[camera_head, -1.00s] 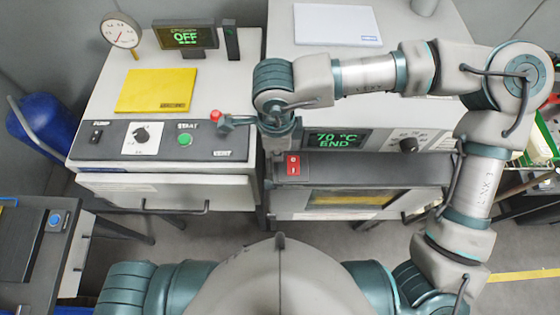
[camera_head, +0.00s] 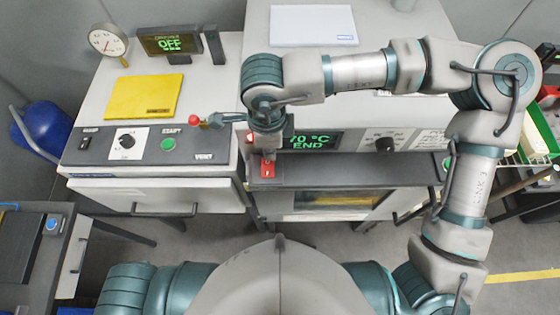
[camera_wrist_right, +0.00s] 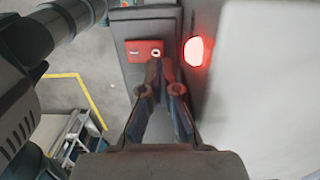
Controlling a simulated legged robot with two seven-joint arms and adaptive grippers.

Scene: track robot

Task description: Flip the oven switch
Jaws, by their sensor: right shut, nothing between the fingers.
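The oven switch is a small red rocker (camera_head: 268,168) on the dark ledge at the oven's front left corner. In the right wrist view the red switch (camera_wrist_right: 143,50) lies just beyond the fingertips. My right gripper (camera_head: 268,150) points down at the switch, shut and empty. In the right wrist view its fingertips (camera_wrist_right: 160,72) are together at the switch's near edge; whether they touch it I cannot tell. The oven display (camera_head: 308,140) reads 70 °C END, partly covered by my gripper. My left gripper is not in view.
A red light (camera_wrist_right: 197,52) glows beside the switch in the right wrist view. Left of the oven stands a unit with a START button (camera_head: 168,144), a dial (camera_head: 127,141) and a red-knobbed valve (camera_head: 194,120). A yellow sheet (camera_head: 145,96) lies on top of it.

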